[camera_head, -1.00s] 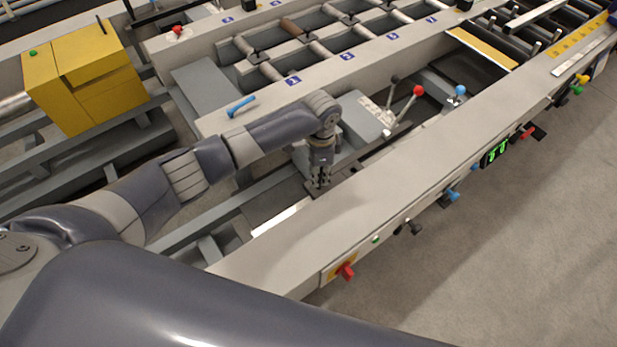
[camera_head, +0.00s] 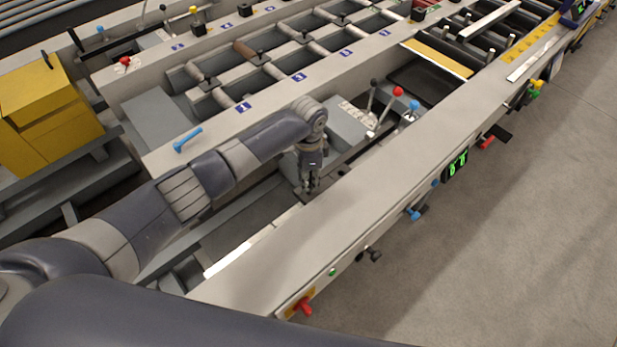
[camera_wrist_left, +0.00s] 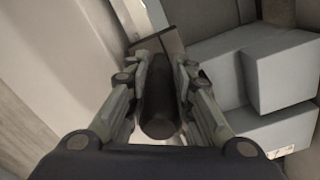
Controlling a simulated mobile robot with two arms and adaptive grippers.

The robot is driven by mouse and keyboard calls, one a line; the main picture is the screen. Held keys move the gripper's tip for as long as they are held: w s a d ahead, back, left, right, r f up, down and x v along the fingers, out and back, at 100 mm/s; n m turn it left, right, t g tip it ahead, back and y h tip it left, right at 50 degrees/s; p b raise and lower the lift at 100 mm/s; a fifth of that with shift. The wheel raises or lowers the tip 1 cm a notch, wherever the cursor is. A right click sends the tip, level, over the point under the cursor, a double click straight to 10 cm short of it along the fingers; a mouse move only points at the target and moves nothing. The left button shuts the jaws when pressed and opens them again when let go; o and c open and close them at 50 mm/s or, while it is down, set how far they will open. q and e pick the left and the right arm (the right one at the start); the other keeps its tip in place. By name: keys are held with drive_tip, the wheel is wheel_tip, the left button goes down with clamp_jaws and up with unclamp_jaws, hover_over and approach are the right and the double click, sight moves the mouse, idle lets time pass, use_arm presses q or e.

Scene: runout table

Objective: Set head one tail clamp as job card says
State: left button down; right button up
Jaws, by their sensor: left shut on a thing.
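My left gripper (camera_head: 311,186) points down into the gap behind the long grey front beam (camera_head: 395,175). In the left wrist view the gripper (camera_wrist_left: 160,95) has its two fingers closed on a dark round handle (camera_wrist_left: 160,105). The handle stands at a dark flat plate (camera_wrist_left: 160,45). Which clamp part this handle belongs to cannot be told. To its right stand a black-knobbed lever, a red-knobbed lever (camera_head: 397,92) and a blue-knobbed lever (camera_head: 414,105) at a grey block (camera_head: 345,125). Numbered blue plates, such as plate 1 (camera_head: 243,107), mark the rear beam. My right gripper is not in view.
A blue handle (camera_head: 187,140) lies on the rear beam. A yellow box (camera_head: 45,115) stands at the left. The front beam's outer face carries a red knob (camera_head: 304,306), a blue knob (camera_head: 413,214) and a green display (camera_head: 457,165). Open floor lies at the right.

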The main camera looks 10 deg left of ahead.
use_arm(q)
drive_tip(key=shift+a, duration=0.1)
drive_tip(key=c, duration=1.4)
unclamp_jaws()
drive_tip(key=shift+o, duration=0.2)
wheel_tip(320, 180, up, 12)
drive_tip(key=shift+r, duration=0.1)
